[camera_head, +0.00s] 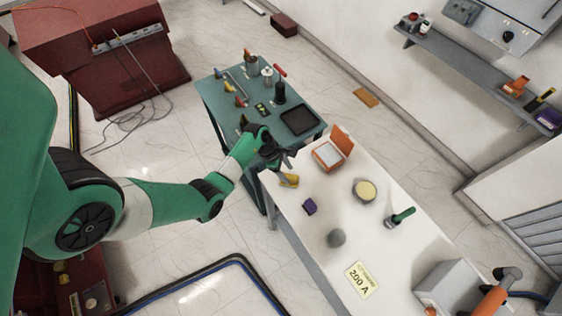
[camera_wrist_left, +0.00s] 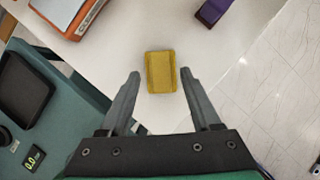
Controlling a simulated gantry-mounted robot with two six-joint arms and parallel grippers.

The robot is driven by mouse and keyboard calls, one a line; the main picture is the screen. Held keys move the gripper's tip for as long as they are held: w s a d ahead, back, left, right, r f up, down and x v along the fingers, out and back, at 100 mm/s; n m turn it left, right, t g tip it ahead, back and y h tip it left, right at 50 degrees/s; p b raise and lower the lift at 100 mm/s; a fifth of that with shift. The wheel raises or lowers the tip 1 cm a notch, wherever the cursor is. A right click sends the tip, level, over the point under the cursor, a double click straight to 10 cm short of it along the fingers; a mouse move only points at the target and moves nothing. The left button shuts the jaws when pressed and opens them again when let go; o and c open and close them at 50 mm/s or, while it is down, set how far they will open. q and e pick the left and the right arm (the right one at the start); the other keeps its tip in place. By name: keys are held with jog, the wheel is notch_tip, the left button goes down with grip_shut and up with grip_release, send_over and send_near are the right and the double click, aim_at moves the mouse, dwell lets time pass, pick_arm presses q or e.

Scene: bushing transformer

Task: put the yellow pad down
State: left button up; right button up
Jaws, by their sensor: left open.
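The yellow pad (camera_head: 289,180) lies on the white table (camera_head: 309,245) near its left end, close to the edge by the teal table. In the left wrist view the yellow pad (camera_wrist_left: 160,72) sits just beyond and between the fingertips, with clear gaps to both fingers. My left gripper (camera_head: 284,166) is open above the pad, and its two spread fingers show in the left wrist view (camera_wrist_left: 165,85). Whether the pad rests fully flat is hard to tell in the head view. My right gripper is not in view.
The teal table (camera_head: 222,108) holds tools and a black tray (camera_head: 298,120).

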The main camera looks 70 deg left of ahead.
pick_arm(q)
jog(key=p+v, duration=0.1)
jog(key=v, duration=0.7)
jog(key=shift+r, duration=0.25)
